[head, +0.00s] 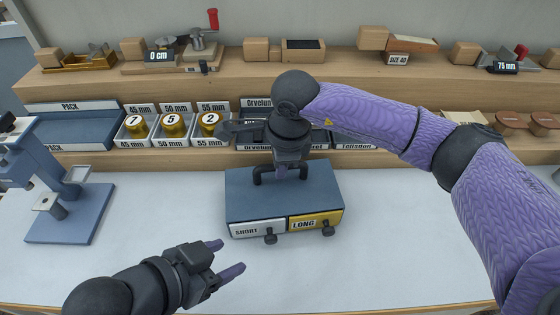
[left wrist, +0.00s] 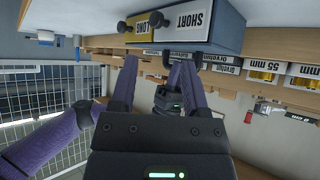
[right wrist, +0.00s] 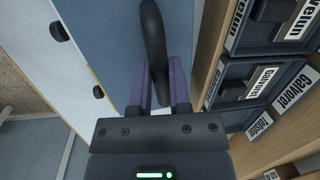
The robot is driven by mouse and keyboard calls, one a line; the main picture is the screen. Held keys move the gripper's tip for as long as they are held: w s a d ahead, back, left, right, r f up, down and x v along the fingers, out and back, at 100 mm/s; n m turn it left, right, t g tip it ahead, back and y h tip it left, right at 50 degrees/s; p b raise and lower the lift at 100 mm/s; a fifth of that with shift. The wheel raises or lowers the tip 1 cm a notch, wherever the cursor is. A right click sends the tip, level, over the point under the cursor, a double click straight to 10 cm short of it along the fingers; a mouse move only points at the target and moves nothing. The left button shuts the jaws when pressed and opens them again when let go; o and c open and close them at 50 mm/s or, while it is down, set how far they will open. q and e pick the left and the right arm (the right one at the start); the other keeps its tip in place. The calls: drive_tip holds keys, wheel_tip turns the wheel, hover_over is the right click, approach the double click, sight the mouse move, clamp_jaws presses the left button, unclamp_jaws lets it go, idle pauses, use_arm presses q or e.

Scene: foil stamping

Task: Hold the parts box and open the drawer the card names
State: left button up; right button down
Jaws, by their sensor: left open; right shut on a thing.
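The blue parts box (head: 245,193) stands on the table's middle and also shows in the left wrist view (left wrist: 229,32). Its front has a white drawer marked SHORT (head: 246,229) on the left and a yellow drawer marked LONG (head: 303,222) on the right, each with a dark knob. Both look closed. My right gripper (head: 281,172) is shut on the dark handle (right wrist: 153,40) on top of the box. My left gripper (head: 223,259) is open and empty, in front of the box and left of the knobs. I cannot pick out a card naming a drawer.
A blue-grey press (head: 70,205) stands at the left. Behind the box, a shelf holds a PACK tray (head: 75,128), bins with numbered gold pieces (head: 172,124) and dark labelled bins. An upper shelf (head: 340,68) carries blocks and tools. The table (head: 400,250) right of the box is clear.

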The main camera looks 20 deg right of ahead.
use_arm(q)
drive_tip(key=shift+o, duration=0.7)
drive_tip(key=m+y, duration=1.1)
drive_tip(key=m, duration=1.3)
approach(273, 239)
drive_tip(key=shift+g, duration=0.3)
drive_tip(key=x, duration=0.9)
drive_tip(key=shift+w+a, duration=0.1)
drive_tip(key=shift+w, duration=0.25)
clamp_jaws()
